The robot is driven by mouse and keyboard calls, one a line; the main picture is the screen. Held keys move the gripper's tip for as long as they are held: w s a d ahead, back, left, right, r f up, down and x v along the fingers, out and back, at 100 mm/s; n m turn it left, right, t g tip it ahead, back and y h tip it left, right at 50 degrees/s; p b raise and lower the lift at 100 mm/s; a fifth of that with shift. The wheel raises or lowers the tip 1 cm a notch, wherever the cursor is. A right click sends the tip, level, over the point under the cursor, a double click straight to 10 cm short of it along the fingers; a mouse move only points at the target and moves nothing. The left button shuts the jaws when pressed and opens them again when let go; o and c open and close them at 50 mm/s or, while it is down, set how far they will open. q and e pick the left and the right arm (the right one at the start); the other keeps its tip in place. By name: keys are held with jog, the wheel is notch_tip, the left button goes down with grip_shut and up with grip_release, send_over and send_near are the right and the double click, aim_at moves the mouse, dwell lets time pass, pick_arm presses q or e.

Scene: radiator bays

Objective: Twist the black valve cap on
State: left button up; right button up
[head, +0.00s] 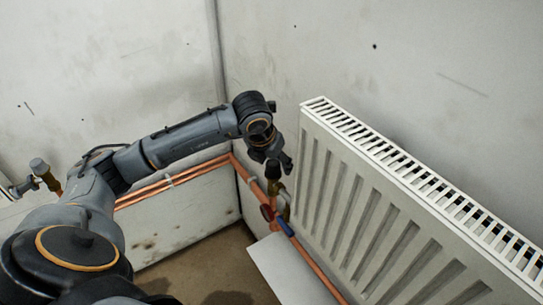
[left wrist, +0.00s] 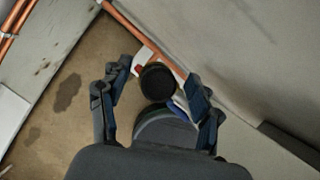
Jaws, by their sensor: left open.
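In the left wrist view the cap (left wrist: 158,82) shows as a dark round disc between the two fingers. My left gripper (head: 276,152) is just above the cap, pointing down. Its fingers (left wrist: 158,76) are spread open, with a visible gap on each side of the cap. My right gripper is out of view.
The white radiator (head: 345,185) stands close to the right of the valve. Copper pipes (head: 185,178) run along the wall. A red handle (head: 267,213) and a blue handle (head: 286,227) are below the valve. A pale board (head: 285,270) lies in front. Another grey-headed valve (head: 40,167) is at far left.

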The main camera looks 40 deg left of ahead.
pick_arm(q)
jog(key=c, duration=1.2)
jog(key=shift+f, duration=0.1)
jog(key=shift+c, duration=0.2)
jog(key=shift+s+f+b, duration=0.15)
jog(key=shift+b, duration=0.2)
